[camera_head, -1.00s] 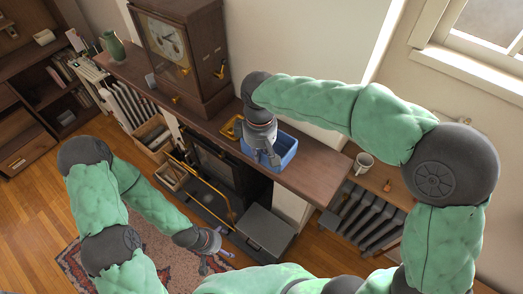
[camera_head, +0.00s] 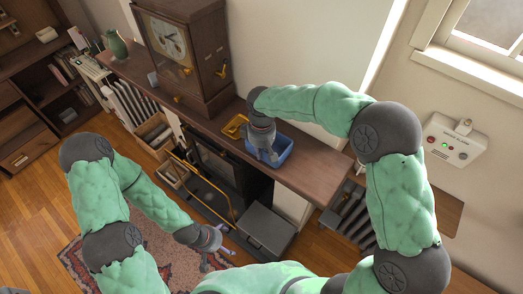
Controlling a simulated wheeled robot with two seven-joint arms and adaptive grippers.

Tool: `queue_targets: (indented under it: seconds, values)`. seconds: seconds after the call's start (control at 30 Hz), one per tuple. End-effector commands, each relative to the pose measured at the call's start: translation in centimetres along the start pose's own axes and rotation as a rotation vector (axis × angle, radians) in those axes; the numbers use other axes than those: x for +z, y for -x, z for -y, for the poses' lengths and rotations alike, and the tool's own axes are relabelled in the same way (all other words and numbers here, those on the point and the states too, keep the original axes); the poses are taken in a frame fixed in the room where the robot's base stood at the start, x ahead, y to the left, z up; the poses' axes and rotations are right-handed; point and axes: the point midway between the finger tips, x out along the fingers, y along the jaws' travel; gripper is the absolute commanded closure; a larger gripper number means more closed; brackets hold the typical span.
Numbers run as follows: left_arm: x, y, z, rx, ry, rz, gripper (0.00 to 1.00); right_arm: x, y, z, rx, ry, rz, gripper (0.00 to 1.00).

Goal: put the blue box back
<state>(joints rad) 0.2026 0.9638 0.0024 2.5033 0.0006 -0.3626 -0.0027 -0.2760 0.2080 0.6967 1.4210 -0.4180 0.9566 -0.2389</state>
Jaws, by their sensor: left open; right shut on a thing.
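The blue box (camera_head: 284,150) is an open-topped tray on the wooden mantel shelf (camera_head: 315,176) above the fireplace. My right gripper (camera_head: 272,160) points down at the box's left side, shut on its wall; the fingertips are partly hidden. Whether the box rests fully on the shelf or is slightly lifted, I cannot tell. My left gripper (camera_head: 222,246) is open and empty, low over the floor in front of the hearth.
A yellow tray (camera_head: 234,127) sits left of the box, near a tall wooden clock (camera_head: 178,50). A grey box (camera_head: 266,230) is below. A white control panel (camera_head: 454,139) is on the right wall.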

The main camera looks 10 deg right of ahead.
Motion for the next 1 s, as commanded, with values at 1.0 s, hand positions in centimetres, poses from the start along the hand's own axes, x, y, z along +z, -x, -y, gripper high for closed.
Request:
queue_targets:
  seconds: [1.0]
  values:
    - [0.0,0.0,0.0,0.0,0.0,0.0,0.08,-0.1,2.4,-0.1,0.004,0.0,-0.005,0.63]
